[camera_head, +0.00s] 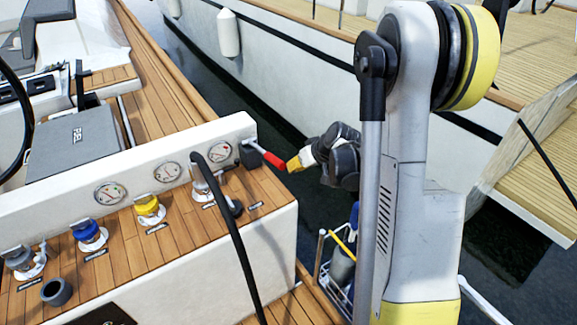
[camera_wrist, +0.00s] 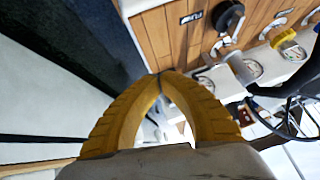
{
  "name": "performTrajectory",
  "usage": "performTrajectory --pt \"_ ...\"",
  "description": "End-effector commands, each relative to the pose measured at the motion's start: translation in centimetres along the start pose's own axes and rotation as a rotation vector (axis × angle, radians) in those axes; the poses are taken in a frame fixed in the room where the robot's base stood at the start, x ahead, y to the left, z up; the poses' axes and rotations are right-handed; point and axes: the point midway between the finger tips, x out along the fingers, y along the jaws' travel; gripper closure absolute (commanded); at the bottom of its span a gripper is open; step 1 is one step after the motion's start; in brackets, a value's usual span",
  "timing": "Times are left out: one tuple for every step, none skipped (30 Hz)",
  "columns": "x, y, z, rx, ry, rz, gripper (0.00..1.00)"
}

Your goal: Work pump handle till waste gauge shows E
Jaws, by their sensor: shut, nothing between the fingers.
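The pump handle (camera_head: 268,156) is a short red lever on a dark mount at the right end of the white console, tilted down to the right. My gripper (camera_head: 290,164) is at its free end; I cannot tell whether they touch. In the wrist view its yellow fingers (camera_wrist: 160,80) meet at the tips with nothing between them, and the red lever does not show. Three round gauges sit on the console face: right (camera_head: 220,151), middle (camera_head: 168,172) and left (camera_head: 109,194). Their letters and the waste label are too small to read.
A black hose (camera_head: 238,245) runs from the rightmost deck fitting across the teak. Yellow (camera_head: 149,208), blue (camera_head: 89,234) and grey (camera_head: 20,262) caps stand left of it. A wire rack (camera_head: 340,270) is below. Dark water and a neighbouring hull (camera_head: 290,65) lie beyond.

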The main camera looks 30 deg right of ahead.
Motion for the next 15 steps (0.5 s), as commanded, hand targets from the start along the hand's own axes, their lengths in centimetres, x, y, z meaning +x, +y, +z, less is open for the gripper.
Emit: performTrajectory --pt "-1.3 0.1 0.2 0.002 0.0 0.001 1.0" --pt "-1.8 0.1 0.4 0.002 0.0 0.001 1.0" --pt "-2.5 0.1 0.6 0.002 0.0 0.001 1.0" --pt "-2.9 0.1 0.7 0.001 0.0 0.001 1.0" --pt "-3.3 0.2 0.8 0.001 0.001 0.001 1.0" --pt "-3.7 0.2 1.0 0.002 0.001 0.001 1.0" --pt "-4.0 0.2 1.1 0.002 0.001 0.0 1.0" --pt "-4.2 0.2 1.2 0.001 0.001 0.0 1.0" --pt "-4.4 0.2 1.3 0.001 0.0 -0.001 1.0" --pt "-4.6 0.2 1.3 0.001 0.0 -0.001 1.0" --pt "-4.7 0.2 1.4 0.001 0.0 -0.001 1.0" --pt "-4.7 0.2 1.4 0.0 0.0 -0.001 1.0" --pt "-4.8 0.2 1.5 0.0 0.0 -0.001 1.0" --pt "-4.8 0.2 1.5 0.0 0.0 -0.001 1.0" --pt "-4.8 0.2 1.5 0.0 0.0 -0.001 1.0"
